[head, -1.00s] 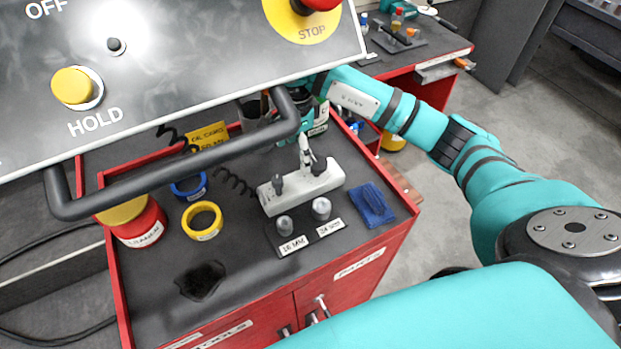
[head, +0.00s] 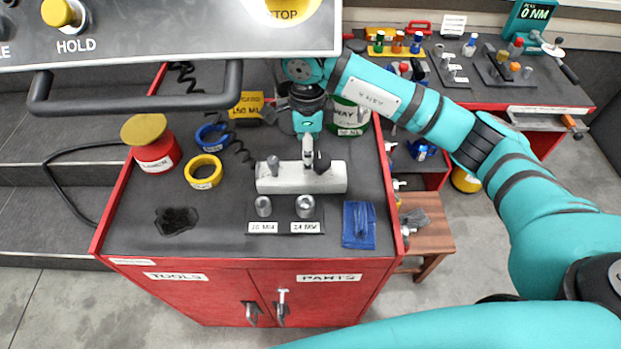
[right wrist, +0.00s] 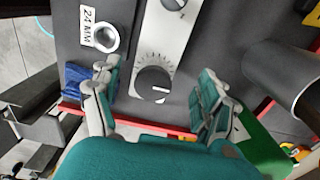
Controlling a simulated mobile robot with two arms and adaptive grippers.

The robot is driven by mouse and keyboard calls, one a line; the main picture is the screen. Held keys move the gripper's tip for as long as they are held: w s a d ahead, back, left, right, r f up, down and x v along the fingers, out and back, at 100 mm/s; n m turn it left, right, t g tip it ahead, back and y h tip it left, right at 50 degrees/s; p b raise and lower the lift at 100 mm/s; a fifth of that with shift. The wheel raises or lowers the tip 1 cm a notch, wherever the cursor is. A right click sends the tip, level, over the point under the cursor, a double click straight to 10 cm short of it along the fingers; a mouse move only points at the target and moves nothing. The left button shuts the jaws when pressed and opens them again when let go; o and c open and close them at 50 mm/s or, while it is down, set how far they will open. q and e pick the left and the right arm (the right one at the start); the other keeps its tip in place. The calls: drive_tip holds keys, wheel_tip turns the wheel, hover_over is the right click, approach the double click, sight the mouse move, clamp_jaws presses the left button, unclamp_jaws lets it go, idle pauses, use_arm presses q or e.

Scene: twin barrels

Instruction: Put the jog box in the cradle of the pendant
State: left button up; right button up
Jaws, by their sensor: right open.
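The jog box (head: 330,178) is a pale grey-white bar with dark knobs, lying on the black top of the red cabinet. A coiled black cable runs near its left end. In the right wrist view the box (right wrist: 163,45) shows a dial and lies between my fingers. My right gripper (head: 308,160) points down over the box; in the wrist view it (right wrist: 160,75) is open, with space on both sides of the box. The pendant (head: 190,35) is the grey panel with HOLD and STOP buttons, overhanging at top left. I cannot make out its cradle. My left gripper is out of view.
The pendant's dark handle (head: 135,103) hangs over the cabinet's back left. Around the box are two sockets with labels, a blue cloth (head: 358,224), yellow tape (head: 203,172), blue tape (head: 211,136), a red can (head: 152,150) and a green-labelled can (head: 348,117).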

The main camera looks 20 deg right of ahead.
sight(301, 174)
drive_tip(key=f, duration=0.2)
drive_tip(key=f+p, duration=0.1)
drive_tip(key=f, duration=0.1)
drive_tip(key=f+p, duration=0.1)
drive_tip(key=f, duration=0.1)
drive_tip(key=shift+a+f, duration=0.3)
drive_tip(key=shift+f, duration=0.45)
drive_tip(key=shift+c, duration=0.3)
drive_tip(key=c, duration=1.4)
drive_tip(key=shift+w+r, duration=0.1)
